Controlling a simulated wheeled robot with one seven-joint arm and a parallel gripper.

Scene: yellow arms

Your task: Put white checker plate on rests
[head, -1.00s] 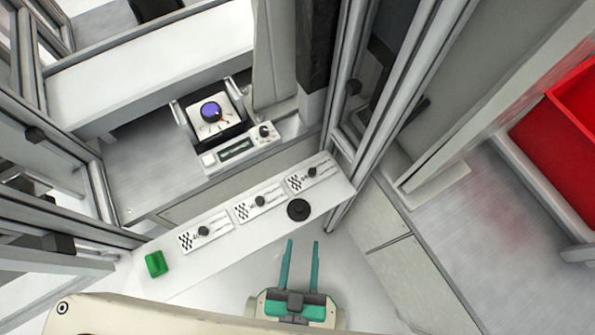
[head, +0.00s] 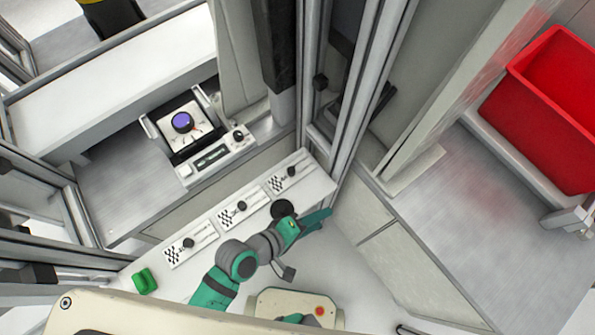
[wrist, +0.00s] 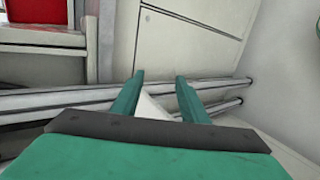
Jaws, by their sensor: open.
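Three white checker plates, each with a black knob, lie in a row on the white ledge: a left one (head: 190,246), a middle one (head: 240,210) and a right one (head: 290,174). I cannot tell which is meant. A square device with a blue disc (head: 183,122) stands behind them, with upright grey side pieces; whether these are the rests is unclear. My gripper (head: 318,218) is at the ledge's right end, to the right of a black round knob, pointing right. In the wrist view my gripper (wrist: 159,82) has its teal fingers apart, with nothing held between them.
A green block (head: 145,280) sits at the ledge's left end. Grey metal posts (head: 345,105) rise behind the ledge on the right. A red bin (head: 555,100) stands far right. The grey surface (head: 460,215) before it looks clear.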

